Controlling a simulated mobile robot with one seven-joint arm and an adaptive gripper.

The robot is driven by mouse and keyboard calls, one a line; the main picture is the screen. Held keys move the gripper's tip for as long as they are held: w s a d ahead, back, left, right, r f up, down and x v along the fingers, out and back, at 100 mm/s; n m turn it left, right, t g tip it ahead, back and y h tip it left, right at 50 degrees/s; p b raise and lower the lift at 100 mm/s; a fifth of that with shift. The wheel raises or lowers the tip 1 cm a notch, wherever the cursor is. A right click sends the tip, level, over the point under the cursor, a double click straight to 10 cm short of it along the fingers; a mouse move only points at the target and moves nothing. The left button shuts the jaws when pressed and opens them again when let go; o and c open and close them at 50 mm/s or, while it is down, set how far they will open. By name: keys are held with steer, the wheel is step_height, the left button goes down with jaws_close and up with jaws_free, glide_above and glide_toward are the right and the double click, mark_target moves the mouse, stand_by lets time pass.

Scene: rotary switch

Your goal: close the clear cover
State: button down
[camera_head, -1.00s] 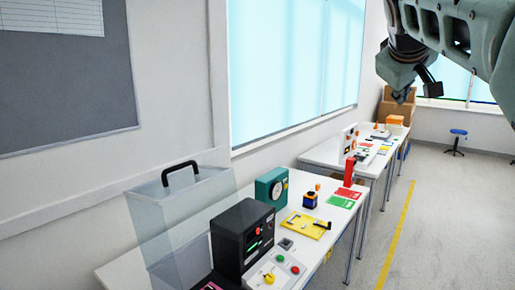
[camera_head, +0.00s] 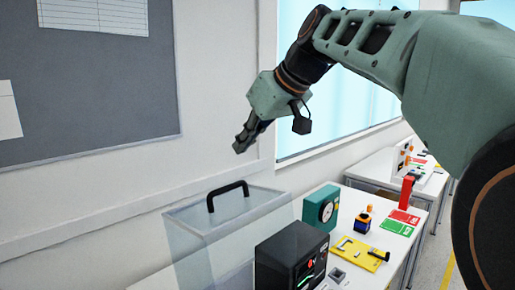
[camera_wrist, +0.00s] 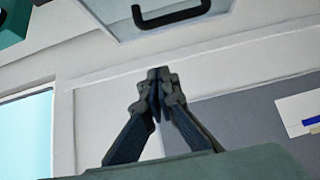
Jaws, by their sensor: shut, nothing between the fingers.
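The clear cover (camera_head: 190,245) is a see-through box with a black handle (camera_head: 228,195) on its upper side. It stands raised behind and left of a black device (camera_head: 290,255), which is uncovered. My gripper (camera_head: 240,144) is in the air above and slightly beyond the handle, apart from it, fingers pointing down and left. In the wrist view my gripper (camera_wrist: 158,74) shows its fingertips together and empty. The cover (camera_wrist: 130,22) and its handle (camera_wrist: 172,14) lie at the top of that view, beyond the fingertips. The cover's lower part is cut off in the head view.
A green gauge box (camera_head: 321,208), a yellow plate (camera_head: 358,252) and a small blue-and-orange part (camera_head: 363,222) are on the white bench right of the device. The wall with a grey board (camera_head: 90,90) runs close behind. The air around my gripper is free.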

glide_above(238, 197)
steer(key=w+a, duration=0.2)
step_height(238, 197, down, 6)
steer(key=shift+a+r, duration=0.1)
steer(key=shift+a, duration=0.05)
steer(key=shift+s+d+f, duration=0.25)
steer(key=shift+s+d, duration=0.25)
steer(key=shift+d, duration=0.05)
steer(key=shift+s+d+f, duration=0.25)
steer(key=shift+s+d, duration=0.2)
steer(key=shift+d, duration=0.1)
steer(key=shift+s+d+f, duration=0.25)
steer(key=shift+d+f, duration=0.05)
steer(key=shift+d+f, duration=0.1)
steer(key=shift+f, duration=0.05)
